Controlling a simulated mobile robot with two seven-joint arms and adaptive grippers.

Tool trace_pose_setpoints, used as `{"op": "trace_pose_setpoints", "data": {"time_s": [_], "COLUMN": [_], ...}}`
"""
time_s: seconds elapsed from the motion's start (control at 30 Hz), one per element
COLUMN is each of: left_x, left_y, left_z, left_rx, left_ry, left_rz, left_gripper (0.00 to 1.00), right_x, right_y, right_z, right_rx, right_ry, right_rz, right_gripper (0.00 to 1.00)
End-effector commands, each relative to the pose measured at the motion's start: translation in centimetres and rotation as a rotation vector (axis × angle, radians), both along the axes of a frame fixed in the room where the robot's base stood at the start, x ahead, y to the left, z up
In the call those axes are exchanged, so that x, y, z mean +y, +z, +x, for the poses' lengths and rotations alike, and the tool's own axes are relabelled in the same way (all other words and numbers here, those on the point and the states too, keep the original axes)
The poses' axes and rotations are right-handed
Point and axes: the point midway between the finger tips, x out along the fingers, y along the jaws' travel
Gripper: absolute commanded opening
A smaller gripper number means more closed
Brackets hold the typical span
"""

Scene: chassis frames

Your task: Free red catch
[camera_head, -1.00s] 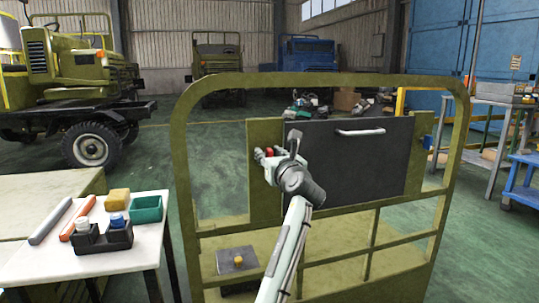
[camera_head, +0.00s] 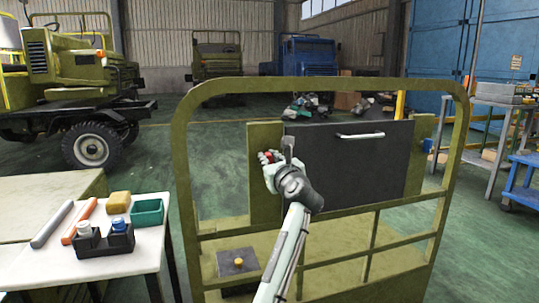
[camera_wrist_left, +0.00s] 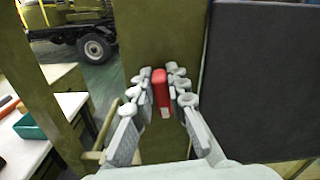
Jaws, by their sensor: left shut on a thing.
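The red catch (camera_head: 265,156) sits on the olive post at the left edge of the dark panel (camera_head: 355,165) with a silver handle. It is mostly covered by my left gripper (camera_head: 269,161) in the head view. In the left wrist view the red catch (camera_wrist_left: 160,88) stands upright between the grey fingers of my left gripper (camera_wrist_left: 161,78), which is shut on it. A small blue catch (camera_head: 428,145) shows at the panel's right side. My right gripper is not in view.
An olive tubular frame (camera_head: 320,84) surrounds the panel. A white table (camera_head: 70,262) at the left holds a green tray (camera_head: 147,212), a black holder (camera_head: 103,241) and rods. A small plate with a yellow knob (camera_head: 238,262) lies low on the frame.

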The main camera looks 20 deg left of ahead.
Motion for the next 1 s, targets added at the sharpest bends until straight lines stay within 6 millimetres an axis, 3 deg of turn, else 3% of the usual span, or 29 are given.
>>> {"op": "trace_pose_setpoints", "data": {"time_s": [0.3,0.5,0.77,1.0], "left_x": [0.3,0.4,0.6,0.7], "left_y": [-0.2,-0.4,-0.8,-1.2], "left_z": [-0.2,-0.3,-0.4,-0.5], "left_rx": [-0.159,-0.265,-0.405,-0.532], "left_ry": [0.001,0.001,0.002,0.001], "left_rz": [-0.243,-0.401,-0.606,-0.796], "left_gripper": [0.0,0.0,0.0,0.0], "right_x": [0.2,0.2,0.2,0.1], "right_y": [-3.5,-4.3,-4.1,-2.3], "right_z": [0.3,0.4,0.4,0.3], "right_rx": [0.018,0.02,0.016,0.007], "right_ry": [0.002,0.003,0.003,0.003], "right_rz": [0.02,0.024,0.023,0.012], "right_gripper": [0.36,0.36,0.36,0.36]}}
